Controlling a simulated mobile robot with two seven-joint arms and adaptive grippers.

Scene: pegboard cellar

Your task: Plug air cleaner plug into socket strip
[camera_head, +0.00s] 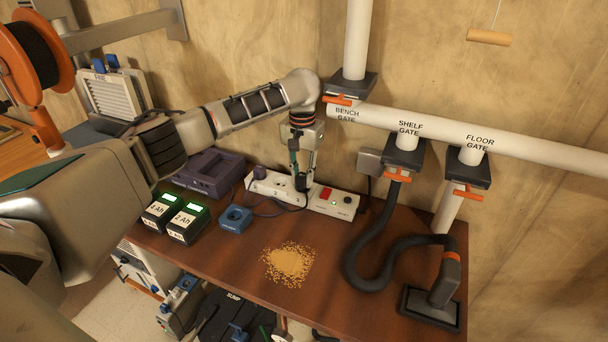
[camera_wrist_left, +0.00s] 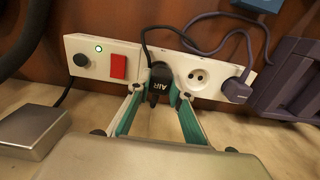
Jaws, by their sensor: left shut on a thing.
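The white socket strip (camera_head: 334,203) lies along the back of the bench; it also shows in the left wrist view (camera_wrist_left: 122,50). It has a red switch, a dark knob and a lit green light. My left gripper (camera_head: 302,179) reaches down to its middle. In the left wrist view the gripper (camera_wrist_left: 159,88) is shut on the black air cleaner plug (camera_wrist_left: 160,78), labelled AIR, with its cord leading off behind. The plug is at the strip, beside an empty round socket (camera_wrist_left: 197,76); I cannot tell whether it is fully seated. My right gripper is not in view.
A purple plug (camera_wrist_left: 238,88) sits at the strip's end near a purple charger (camera_head: 210,172). Two green-lit battery packs (camera_head: 187,223), a blue block (camera_head: 235,219) and a sawdust pile (camera_head: 288,263) are on the bench. A black hose (camera_head: 370,282) lies right.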

